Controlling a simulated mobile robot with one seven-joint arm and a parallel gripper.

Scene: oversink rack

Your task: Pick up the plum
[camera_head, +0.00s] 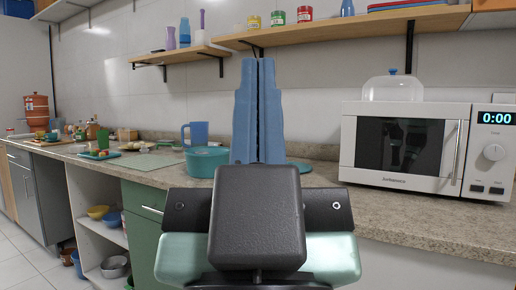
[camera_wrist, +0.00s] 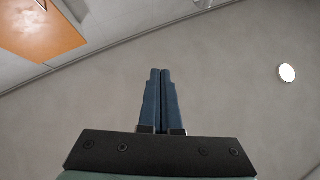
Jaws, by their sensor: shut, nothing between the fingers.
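My gripper (camera_head: 258,66) has long blue fingers pressed together and pointing up in the middle of the head view, in front of the counter and wall. It is shut and empty. In the wrist view my gripper (camera_wrist: 161,72) shows the same closed fingers against the ceiling. I cannot pick out a plum in either view. Some small items at the far left of the counter are too small to name, and my gripper hides part of the counter behind it.
A stone counter (camera_head: 420,222) runs across the view. A teal pot (camera_head: 205,162) and a blue pitcher (camera_head: 196,134) stand left of my fingers. A wooden shelf (camera_head: 340,28) hangs above.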

